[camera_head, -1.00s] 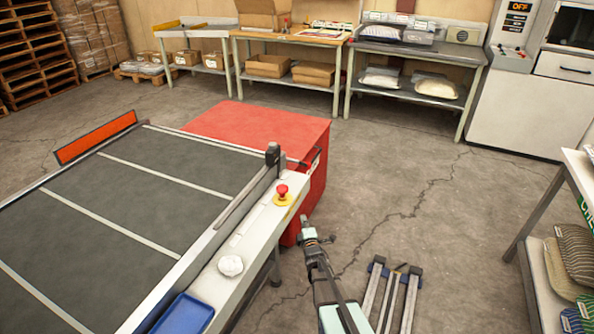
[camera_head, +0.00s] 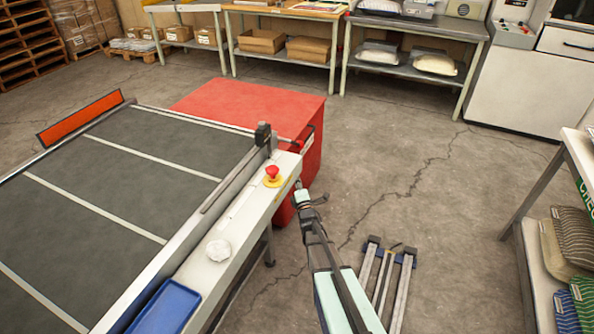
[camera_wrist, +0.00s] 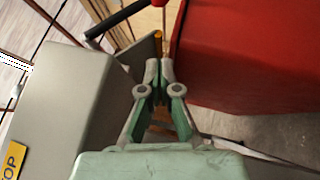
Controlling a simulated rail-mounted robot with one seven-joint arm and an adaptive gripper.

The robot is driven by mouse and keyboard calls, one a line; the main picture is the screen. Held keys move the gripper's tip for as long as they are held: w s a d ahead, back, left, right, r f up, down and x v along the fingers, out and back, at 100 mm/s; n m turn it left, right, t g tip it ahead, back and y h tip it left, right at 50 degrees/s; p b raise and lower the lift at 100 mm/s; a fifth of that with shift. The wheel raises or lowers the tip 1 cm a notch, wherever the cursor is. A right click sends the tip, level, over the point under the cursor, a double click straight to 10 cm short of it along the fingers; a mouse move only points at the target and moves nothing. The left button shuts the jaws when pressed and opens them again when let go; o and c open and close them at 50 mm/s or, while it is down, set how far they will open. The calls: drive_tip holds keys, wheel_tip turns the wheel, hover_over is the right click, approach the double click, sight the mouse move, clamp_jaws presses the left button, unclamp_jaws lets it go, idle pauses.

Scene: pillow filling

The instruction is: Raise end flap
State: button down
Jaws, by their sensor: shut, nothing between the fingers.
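An orange panel (camera_head: 80,118) stands tilted up along the far left edge of the dark conveyor belt (camera_head: 140,165). I cannot tell if it is the end flap. My gripper (camera_head: 308,196) is beside the belt's right-hand side rail, near the red bin (camera_head: 250,100). In the wrist view my gripper (camera_wrist: 160,72) has its fingertips together and nothing between them. A grey plate (camera_wrist: 145,55) with a yellow tip lies just behind the fingertips, below a black bar (camera_wrist: 120,20). I cannot tell whether the fingers touch it.
The white side rail (camera_head: 235,230) carries a red stop button (camera_head: 272,172), a white round lump (camera_head: 218,251) and a blue tray (camera_head: 165,308). A shelf with striped pillows (camera_head: 575,240) stands at right. Benches (camera_head: 290,50) line the back.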

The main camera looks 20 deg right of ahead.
drive_tip(key=d+p+x, duration=0.2)
drive_tip(key=x, duration=1)
drive_tip(key=shift+s+d+r, duration=0.2)
drive_tip(key=shift+d+r, duration=0.15)
drive_tip(key=shift+d, duration=0.05)
drive_tip(key=shift+f+b, duration=0.1)
drive_tip(key=shift+b, duration=0.35)
